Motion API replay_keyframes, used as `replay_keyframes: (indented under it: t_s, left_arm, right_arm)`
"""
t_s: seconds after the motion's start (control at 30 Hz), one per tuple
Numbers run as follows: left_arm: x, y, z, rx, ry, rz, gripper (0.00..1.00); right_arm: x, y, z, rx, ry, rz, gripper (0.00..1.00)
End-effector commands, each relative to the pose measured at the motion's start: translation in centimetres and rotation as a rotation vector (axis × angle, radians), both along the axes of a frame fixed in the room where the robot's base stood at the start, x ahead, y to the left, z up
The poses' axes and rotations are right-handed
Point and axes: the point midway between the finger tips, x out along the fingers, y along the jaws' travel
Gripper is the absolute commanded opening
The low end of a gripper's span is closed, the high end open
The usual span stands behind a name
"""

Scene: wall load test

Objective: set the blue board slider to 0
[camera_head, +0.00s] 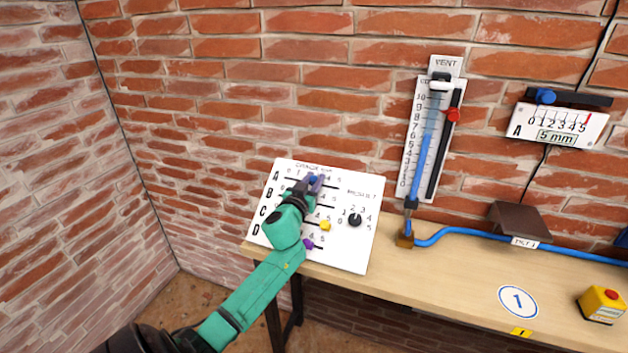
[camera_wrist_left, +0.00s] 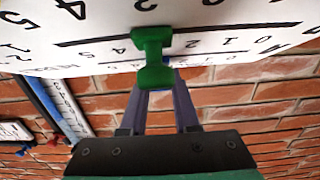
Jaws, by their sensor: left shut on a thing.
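The white slider board (camera_head: 345,240) has slots labelled A to D and leans at the table's left end. The blue slider (camera_head: 313,180) is in the top slot, row A, around the middle of its scale; my fingers hide the nearest numbers. My left gripper (camera_head: 316,184) is shut on it. In the left wrist view, a bit of the blue slider (camera_wrist_left: 168,61) shows between the fingertips, partly hidden by a green slider (camera_wrist_left: 152,55) in front. The 0 of row A is to the left of the gripper in the head view. My right gripper is not in view.
A yellow slider (camera_head: 326,225), a purple slider (camera_head: 309,244) and a black rotary knob (camera_head: 355,220) are on the same board. My left forearm covers its lower left. A vent gauge (camera_head: 420,140) and a yellow box with a red button (camera_head: 603,304) are to the right.

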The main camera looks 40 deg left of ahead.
Motion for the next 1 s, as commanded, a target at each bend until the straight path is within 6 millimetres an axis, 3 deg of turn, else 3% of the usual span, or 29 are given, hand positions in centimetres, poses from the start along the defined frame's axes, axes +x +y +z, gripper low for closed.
replay_keyframes:
  t_s: [0.17,0.4,0.5,0.87,0.9,0.97,1.0]
  left_arm:
    - [-0.6,1.9,-0.1,0.0,0.006,0.002,0.0]
    - [-2.6,7.4,-0.1,0.0,0.007,0.002,0.0]
    - [-3.1,8.9,-0.1,0.0,0.005,0.002,0.0]
    - [-3.4,9.6,-0.1,-0.001,0.002,0.004,0.0]
    - [-3.4,9.6,-0.1,-0.001,0.002,0.004,0.41]
    - [-3.4,9.6,-0.1,-0.001,0.002,0.004,0.59]
    - [-3.4,9.6,-0.1,0.0,0.001,0.003,0.59]
  right_arm:
    - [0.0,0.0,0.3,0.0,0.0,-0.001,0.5]
    - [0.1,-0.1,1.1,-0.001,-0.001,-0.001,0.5]
    - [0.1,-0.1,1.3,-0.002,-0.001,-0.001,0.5]
    - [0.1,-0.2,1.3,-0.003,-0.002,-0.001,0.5]
    - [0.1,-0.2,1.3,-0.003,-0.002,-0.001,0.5]
    - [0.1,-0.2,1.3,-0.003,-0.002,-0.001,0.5]
    - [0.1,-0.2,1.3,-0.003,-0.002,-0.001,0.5]
